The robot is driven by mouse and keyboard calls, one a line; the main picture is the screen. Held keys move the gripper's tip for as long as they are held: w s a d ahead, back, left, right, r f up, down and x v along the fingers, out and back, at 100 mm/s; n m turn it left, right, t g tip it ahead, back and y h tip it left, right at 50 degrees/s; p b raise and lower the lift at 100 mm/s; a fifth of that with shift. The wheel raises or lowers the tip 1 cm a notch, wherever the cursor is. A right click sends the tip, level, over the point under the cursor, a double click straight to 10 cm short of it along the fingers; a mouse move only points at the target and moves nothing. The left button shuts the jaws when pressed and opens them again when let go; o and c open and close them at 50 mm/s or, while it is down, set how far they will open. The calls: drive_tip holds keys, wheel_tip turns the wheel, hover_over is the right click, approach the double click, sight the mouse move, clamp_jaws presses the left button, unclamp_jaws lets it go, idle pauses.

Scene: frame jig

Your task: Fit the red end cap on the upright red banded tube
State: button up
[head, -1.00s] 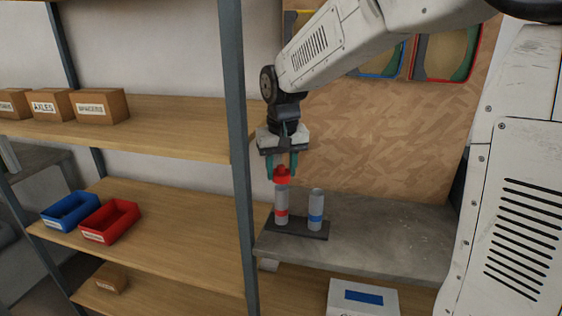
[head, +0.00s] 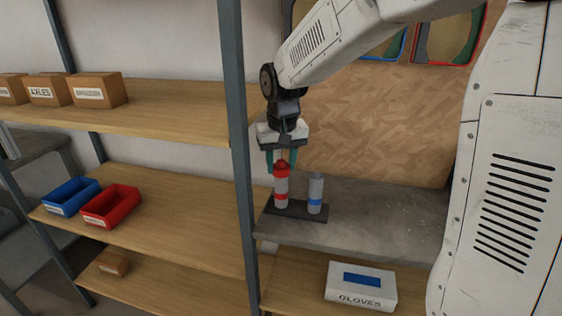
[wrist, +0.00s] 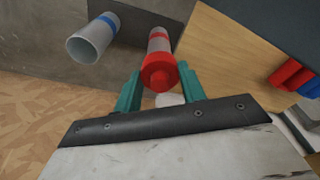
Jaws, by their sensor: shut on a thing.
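The red end cap (head: 281,166) is at the top of the upright grey tube with a red band (head: 281,190). It appears to touch the tube's top and line up with it; whether it is fully seated I cannot tell. My gripper (head: 284,160) points down over the tube, its green fingers on either side of the cap, shut on it. In the wrist view the cap (wrist: 158,73) lies between the fingertips, with the red banded tube (wrist: 159,40) behind it. The cap hides the tube's rim.
An open grey tube with a blue band (head: 315,193) stands close to the right on the same dark base (head: 298,210). A shelf post (head: 238,150) rises just left of my gripper. The grey bench (head: 380,215) is clear to the right.

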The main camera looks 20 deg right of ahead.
drive_tip(key=shift+f, duration=0.5)
idle(0.4)
drive_tip(key=o, duration=1)
drive_tip(key=shift+o, duration=0.2)
drive_tip(key=r, duration=0.5)
drive_tip(key=s+r, duration=0.1)
drive_tip(key=r, duration=0.1)
drive_tip(key=shift+r, duration=0.4)
drive_tip(key=s+d+f, duration=0.1)
drive_tip(key=s, duration=1.3)
drive_tip(key=s+d+n, duration=0.1)
drive_tip(key=s+d, duration=0.1)
drive_tip(key=s, duration=1.3)
drive_tip(key=shift+f, duration=0.4)
